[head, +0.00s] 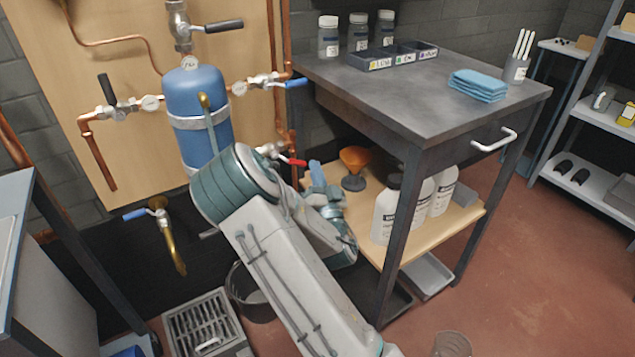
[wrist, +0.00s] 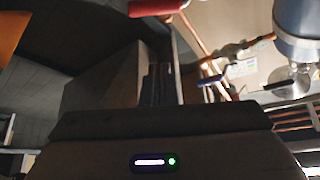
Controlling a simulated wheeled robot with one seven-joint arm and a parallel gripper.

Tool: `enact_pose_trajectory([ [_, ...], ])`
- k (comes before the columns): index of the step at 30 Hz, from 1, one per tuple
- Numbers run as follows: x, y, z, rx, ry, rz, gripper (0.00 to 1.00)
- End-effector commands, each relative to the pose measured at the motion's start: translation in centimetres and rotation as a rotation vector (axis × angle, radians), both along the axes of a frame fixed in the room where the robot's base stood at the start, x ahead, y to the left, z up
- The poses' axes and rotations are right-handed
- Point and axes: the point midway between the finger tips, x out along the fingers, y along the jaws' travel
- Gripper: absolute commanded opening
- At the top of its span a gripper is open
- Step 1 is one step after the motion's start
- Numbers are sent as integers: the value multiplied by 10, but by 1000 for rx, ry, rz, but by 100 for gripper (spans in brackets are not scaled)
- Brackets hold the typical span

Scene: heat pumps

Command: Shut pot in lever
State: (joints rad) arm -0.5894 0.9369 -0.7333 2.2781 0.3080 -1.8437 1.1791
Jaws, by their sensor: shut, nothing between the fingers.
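Several valve levers sit on copper pipes around a blue tank (head: 196,98); I cannot read which tag marks the pot inlet. In the head view there is a black lever (head: 106,88) left of the tank, a black lever (head: 224,26) above, a blue lever (head: 297,83) at right, a red lever (head: 294,161) lower right and a blue lever (head: 135,214) lower left. My gripper (wrist: 160,70) is shut and empty in the wrist view. The red lever (wrist: 157,7) is beyond its tips, and a blue lever (wrist: 210,81) is to the right.
My arm covers the tank's lower right side. A dark workbench (head: 400,85) with an orange funnel (head: 355,160) and white bottles (head: 386,212) on its shelf stands close at right. A bucket (head: 250,290) and a floor grate (head: 205,320) lie below.

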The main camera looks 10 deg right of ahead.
Motion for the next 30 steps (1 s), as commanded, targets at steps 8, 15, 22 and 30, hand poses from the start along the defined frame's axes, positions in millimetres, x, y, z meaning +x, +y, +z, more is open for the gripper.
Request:
enact_pose_trajectory([
  [8,52,4,21,0,-1,3,0],
  [15,50,19,-7,-1,1,-1,0],
  [22,50,23,-10,1,1,-1,0],
  [30,50,23,-10,2,1,-1,0],
])
